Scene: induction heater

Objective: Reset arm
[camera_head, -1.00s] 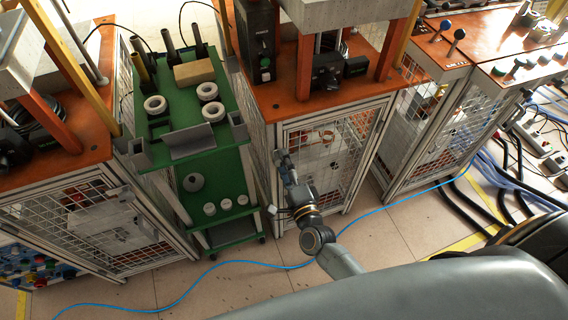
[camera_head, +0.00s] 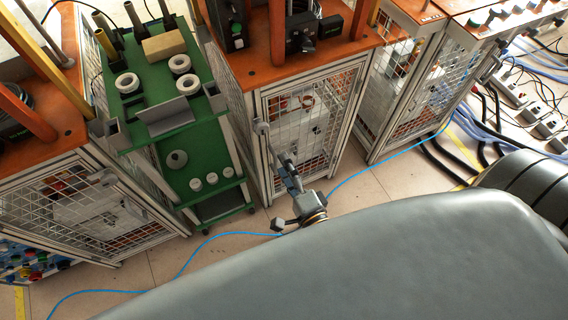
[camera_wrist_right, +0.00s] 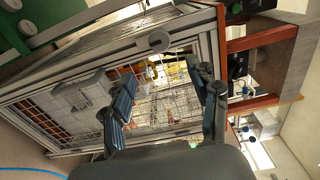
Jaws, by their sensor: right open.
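My right gripper (camera_head: 287,168) is in front of the mesh door of the middle cabinet (camera_head: 312,118) in the head view. In the right wrist view its two dark fingers (camera_wrist_right: 166,92) are spread wide with nothing between them, and the mesh door (camera_wrist_right: 160,95) shows behind. A grey door handle (camera_head: 261,128) is just beyond the fingers in the head view; whether they touch cannot be told. A large grey part of my own arm covers the lower right of the head view. My left gripper is not in view.
A green cart (camera_head: 203,136) with white rings and a tan block (camera_head: 165,46) stands left of the middle cabinet. Another mesh cabinet (camera_head: 88,205) is farther left. A blue cable (camera_head: 190,259) crosses the floor. Dark cables (camera_head: 455,165) lie at right.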

